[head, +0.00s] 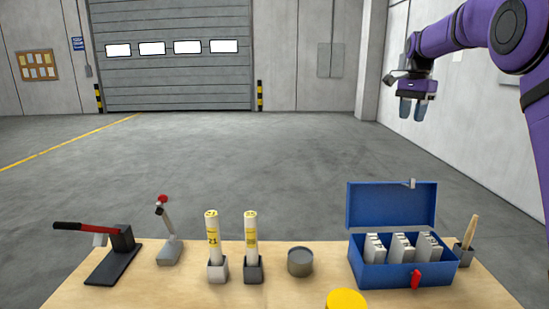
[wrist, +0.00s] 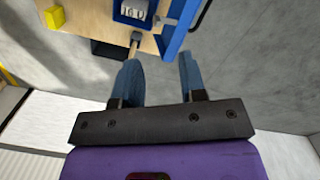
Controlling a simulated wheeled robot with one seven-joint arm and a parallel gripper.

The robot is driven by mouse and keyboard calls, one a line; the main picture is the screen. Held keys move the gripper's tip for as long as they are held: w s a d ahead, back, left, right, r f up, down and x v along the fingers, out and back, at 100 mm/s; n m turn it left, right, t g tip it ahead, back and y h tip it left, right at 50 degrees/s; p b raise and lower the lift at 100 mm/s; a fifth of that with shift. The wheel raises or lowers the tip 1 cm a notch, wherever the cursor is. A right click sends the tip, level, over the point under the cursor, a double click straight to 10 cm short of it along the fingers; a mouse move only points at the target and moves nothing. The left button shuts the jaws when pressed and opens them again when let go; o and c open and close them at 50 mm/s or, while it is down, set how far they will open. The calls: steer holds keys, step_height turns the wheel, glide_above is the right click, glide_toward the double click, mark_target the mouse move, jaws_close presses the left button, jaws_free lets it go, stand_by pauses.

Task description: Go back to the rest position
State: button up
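My purple arm reaches in from the right edge of the head view. My gripper (head: 413,107) hangs in the air at the upper right, above and beyond the table, with its fingers pointing down. In the wrist view my gripper (wrist: 162,82) shows two blue fingers spread apart with nothing between them. It is open and touches nothing. The blue toolbox (head: 405,268) stands on the table below it, lid up, with rows of white pieces inside. Part of the toolbox shows at the top of the wrist view (wrist: 172,42).
The wooden table (head: 218,297) holds a red-handled tool (head: 85,228), a lever device (head: 168,240), two yellow-labelled tubes (head: 213,236) in holders, a grey round container (head: 300,262), a yellow disc (head: 346,299) and a brush holder (head: 464,255). The floor behind is clear.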

steer(key=s+a+r+n+t, duration=0.1)
steer(key=s+a+r+n, duration=0.2)
steer(key=s, duration=0.8)
steer(key=s+a+r+n+t, duration=0.2)
steer(key=s+r+n, duration=0.1)
steer(key=s, duration=0.9)
steer(key=s+a+f+n+t, duration=0.1)
steer(key=s+f+n, duration=0.2)
steer(key=s, duration=0.8)
steer(key=s+a+f+n+t, duration=0.1)
steer(key=s+a+f+n, duration=0.1)
steer(key=s+f, duration=0.6)
steer(key=s+n, duration=0.1)
steer(key=s, duration=0.2)
steer(key=shift+a+f+n+t, duration=0.15)
steer(key=shift+a+n+t, duration=0.15)
steer(key=shift+t, duration=0.1)
